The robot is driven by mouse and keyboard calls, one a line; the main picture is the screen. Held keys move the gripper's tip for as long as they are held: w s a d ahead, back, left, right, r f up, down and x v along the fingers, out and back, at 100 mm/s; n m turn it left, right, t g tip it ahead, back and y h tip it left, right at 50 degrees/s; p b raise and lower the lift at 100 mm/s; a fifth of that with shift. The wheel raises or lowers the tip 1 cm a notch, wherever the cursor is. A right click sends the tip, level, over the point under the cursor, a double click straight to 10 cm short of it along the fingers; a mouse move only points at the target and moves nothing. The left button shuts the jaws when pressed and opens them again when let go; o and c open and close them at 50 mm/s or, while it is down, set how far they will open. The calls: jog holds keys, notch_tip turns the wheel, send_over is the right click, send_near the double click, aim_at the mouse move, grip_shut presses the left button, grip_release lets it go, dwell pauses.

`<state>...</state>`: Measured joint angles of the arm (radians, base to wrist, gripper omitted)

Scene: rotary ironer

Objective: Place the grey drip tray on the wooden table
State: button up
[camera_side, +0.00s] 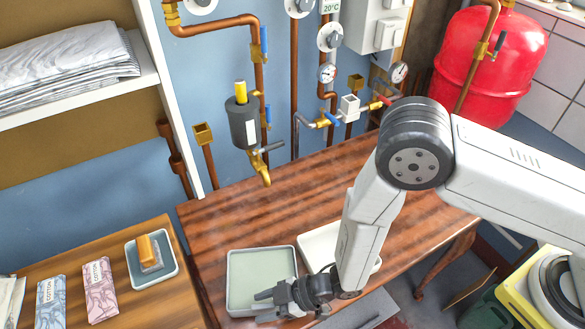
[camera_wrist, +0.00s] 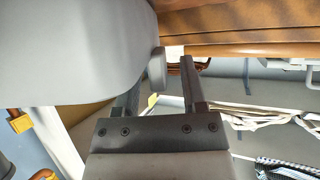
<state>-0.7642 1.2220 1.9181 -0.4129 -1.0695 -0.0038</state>
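The grey drip tray (camera_side: 261,270) is a shallow, square tray with a green-grey inside and pale rim. In the side view it sits at the front left of the wooden table (camera_side: 245,213). My gripper (camera_side: 262,297) is over its front right part, lying nearly level with its fingers pointing left. In the wrist view a large smooth grey surface (camera_wrist: 75,50), apparently this tray, fills the upper left and hides part of one finger. A small grey tab stands between the fingers of my gripper (camera_wrist: 160,80). The fingers look apart, with a gap beside the tab.
A white tray (camera_side: 312,241) sits right of the drip tray, partly behind my arm. Pipes and a brass tap (camera_side: 262,172) stand behind. The back of the table is clear.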

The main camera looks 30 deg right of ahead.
jog(key=shift+r, duration=0.2)
jog(key=v, duration=1.2)
dwell(0.4)
jog(key=shift+w+d, duration=0.1)
dwell(0.4)
jog(key=w+d+r+m+t+h, duration=0.1)
jog(key=w+d+r+m+h, duration=0.3)
jog(key=d, duration=0.3)
jog(key=w+d+r+m+t+h, duration=0.1)
jog(key=w+d+r+m+h, duration=0.15)
jog(key=w+d, duration=0.35)
jog(key=s+d+r+m+g+h, duration=0.2)
jog(key=s+d+r+m, duration=0.1)
jog(key=d, duration=0.4)
jog(key=s+d+r+m+g+h, duration=0.2)
jog(key=s+d+r+m, duration=0.2)
jog(key=s+d+r, duration=0.1)
jog(key=d+r, duration=0.1)
jog(key=d, duration=0.1)
jog(key=shift+d+r+h, duration=0.2)
jog(key=shift+d+h, duration=0.15)
jog(key=shift+d, duration=0.05)
